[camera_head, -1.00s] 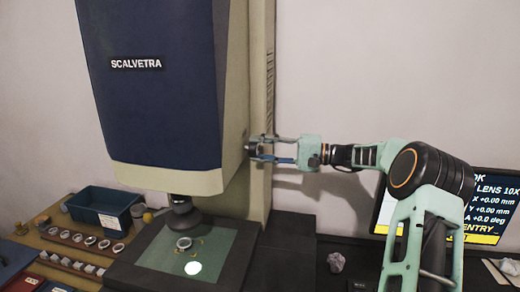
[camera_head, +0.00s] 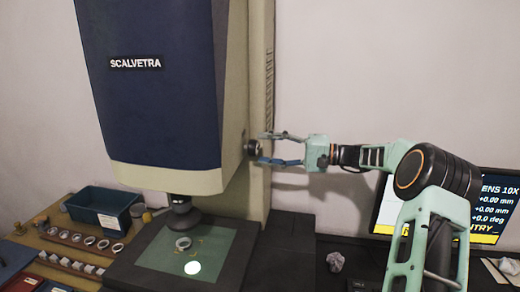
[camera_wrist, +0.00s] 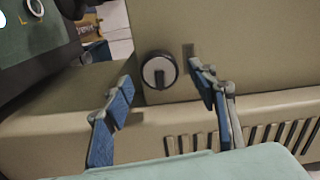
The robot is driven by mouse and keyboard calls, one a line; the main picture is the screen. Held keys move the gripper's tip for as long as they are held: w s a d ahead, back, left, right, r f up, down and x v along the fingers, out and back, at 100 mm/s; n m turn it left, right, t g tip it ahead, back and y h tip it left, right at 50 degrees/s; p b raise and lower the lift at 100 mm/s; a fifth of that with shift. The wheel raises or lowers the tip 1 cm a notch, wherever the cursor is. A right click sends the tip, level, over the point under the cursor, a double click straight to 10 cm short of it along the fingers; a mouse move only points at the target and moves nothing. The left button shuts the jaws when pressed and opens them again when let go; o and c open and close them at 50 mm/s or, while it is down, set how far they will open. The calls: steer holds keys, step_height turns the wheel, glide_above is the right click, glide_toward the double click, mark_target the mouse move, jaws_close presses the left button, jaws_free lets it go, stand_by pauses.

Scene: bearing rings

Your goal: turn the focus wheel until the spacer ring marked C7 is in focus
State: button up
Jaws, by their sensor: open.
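The focus wheel (camera_head: 252,148) is a dark round knob on the right side of the microscope head. My gripper (camera_head: 264,148) is open and empty, just right of the wheel. In the wrist view the fingers of my gripper (camera_wrist: 160,80) are spread to either side of the wheel, apart from it. A metal ring (camera_head: 184,243) lies on the green stage (camera_head: 160,257) under the lens; no C7 mark is readable on it.
A blue bin (camera_head: 103,208) and a wooden board (camera_head: 45,238) with several rings stand left of the stage. A monitor (camera_head: 490,200) at the right, partly behind my arm, reads "+0.00 mm". A crumpled lump (camera_head: 335,262) lies on the dark bench.

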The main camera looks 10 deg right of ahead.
steer(key=v, duration=0.9)
steer(key=shift+s+d, duration=0.2)
steer(key=shift+d, duration=0.15)
